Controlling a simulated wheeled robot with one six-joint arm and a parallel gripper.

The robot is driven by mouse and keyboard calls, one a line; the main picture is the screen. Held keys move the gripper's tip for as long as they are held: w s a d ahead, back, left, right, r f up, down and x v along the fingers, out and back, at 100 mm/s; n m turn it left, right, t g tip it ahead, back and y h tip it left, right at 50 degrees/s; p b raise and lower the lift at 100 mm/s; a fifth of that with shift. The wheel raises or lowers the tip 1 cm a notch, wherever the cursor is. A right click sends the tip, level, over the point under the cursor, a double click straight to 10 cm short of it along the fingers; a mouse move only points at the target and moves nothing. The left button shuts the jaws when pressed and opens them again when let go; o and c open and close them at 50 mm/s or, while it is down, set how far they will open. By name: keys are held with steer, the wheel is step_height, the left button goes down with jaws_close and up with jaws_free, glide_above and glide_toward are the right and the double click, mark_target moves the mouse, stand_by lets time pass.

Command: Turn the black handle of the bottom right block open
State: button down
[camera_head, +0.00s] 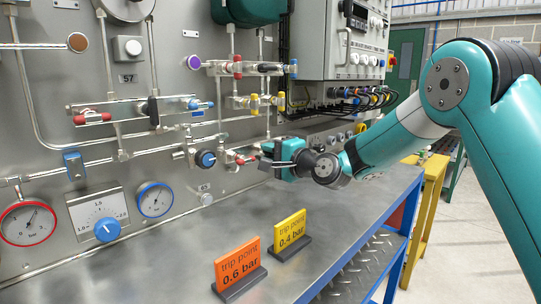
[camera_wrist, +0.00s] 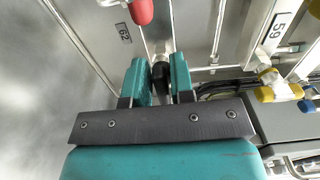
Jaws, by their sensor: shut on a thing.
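The bottom right block carries a red handle (camera_head: 235,157), and my gripper (camera_head: 265,156) is at the block's right end in the head view. In the wrist view the two teal fingers of my gripper (camera_wrist: 161,82) stand close together on either side of the black handle (camera_wrist: 160,72). They are shut on it. In the head view the black handle is hidden by my gripper. The red handle (camera_wrist: 141,9) shows at the top of the wrist view, apart from the fingers. I cannot tell the black handle's exact angle.
Pipes and other valve blocks surround my gripper, with a blue knob (camera_head: 206,159) to its left. A grey instrument box (camera_head: 343,50) with cables hangs above right. Orange (camera_head: 238,264) and yellow (camera_head: 290,231) signs stand on the metal bench (camera_head: 160,270). Its front is otherwise clear.

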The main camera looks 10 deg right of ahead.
steer(key=c, duration=1.2)
jaws_free()
steer(key=shift+o, duration=0.2)
steer(key=b+v, duration=0.4)
steer(key=v, duration=1.3)
steer(key=shift+s+d+b, duration=0.15)
steer(key=shift+b, duration=0.2)
